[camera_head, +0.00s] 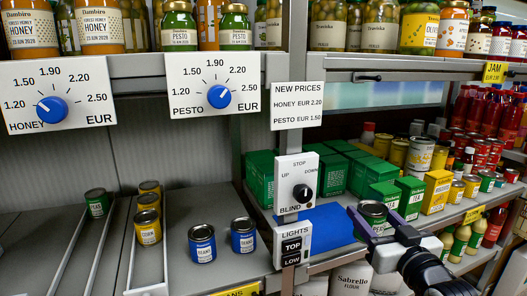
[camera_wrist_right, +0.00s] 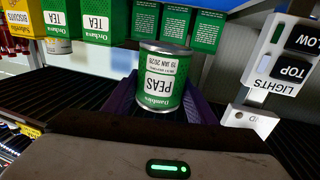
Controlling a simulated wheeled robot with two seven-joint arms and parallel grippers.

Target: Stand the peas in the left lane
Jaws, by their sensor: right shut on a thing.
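My right gripper (camera_head: 378,222) is shut on a green-labelled peas can (camera_head: 372,213), held in front of the right part of the shelf. In the right wrist view the peas can (camera_wrist_right: 166,78) sits between the purple fingers, its label upside down in the picture. The left lane (camera_head: 72,250), between thin pale dividers, has one green can (camera_head: 97,203) standing at its back; its front part is empty. My left gripper is not in view.
Yellow cans (camera_head: 148,227) stand in the lane beside it and blue cans (camera_head: 202,243) further right. A blind switch (camera_head: 296,184) and lights panel (camera_head: 292,244) hang on the post between the lanes and my gripper. Green tea boxes (camera_head: 411,197) stand behind the held can.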

